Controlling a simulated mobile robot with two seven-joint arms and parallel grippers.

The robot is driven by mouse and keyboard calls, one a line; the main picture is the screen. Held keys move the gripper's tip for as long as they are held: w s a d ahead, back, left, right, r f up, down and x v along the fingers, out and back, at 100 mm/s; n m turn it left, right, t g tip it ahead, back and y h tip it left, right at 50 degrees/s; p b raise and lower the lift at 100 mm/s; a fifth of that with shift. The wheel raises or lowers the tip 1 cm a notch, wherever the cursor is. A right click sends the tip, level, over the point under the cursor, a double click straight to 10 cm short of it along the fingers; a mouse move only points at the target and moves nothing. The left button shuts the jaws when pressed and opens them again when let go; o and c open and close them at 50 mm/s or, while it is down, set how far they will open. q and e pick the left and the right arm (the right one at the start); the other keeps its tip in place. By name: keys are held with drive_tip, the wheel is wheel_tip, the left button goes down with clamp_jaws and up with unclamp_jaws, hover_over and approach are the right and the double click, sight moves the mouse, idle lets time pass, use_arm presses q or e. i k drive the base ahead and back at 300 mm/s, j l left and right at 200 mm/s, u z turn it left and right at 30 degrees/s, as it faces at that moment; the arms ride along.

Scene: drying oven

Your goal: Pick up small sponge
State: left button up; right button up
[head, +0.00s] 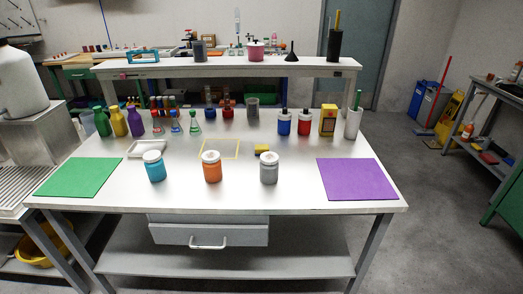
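A small yellow block with a dark side, which looks like the small sponge (261,150), lies on the white table (120,190) near its middle. It is just right of a yellow outlined square (237,155) and behind the grey-bodied jar (269,170). Its front is close to the jar's white lid in the picture. Neither of my grippers is in view.
An orange jar (212,170) and a blue jar (155,170) stand in the front row. A green mat (78,178) lies left, a purple mat (357,180) right. A white tray (146,147) and several bottles stand behind. A raised shelf (225,66) spans the back.

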sight(259, 149)
drive_tip(key=i+u, duration=0.5)
drive_tip(key=i, duration=0.65)
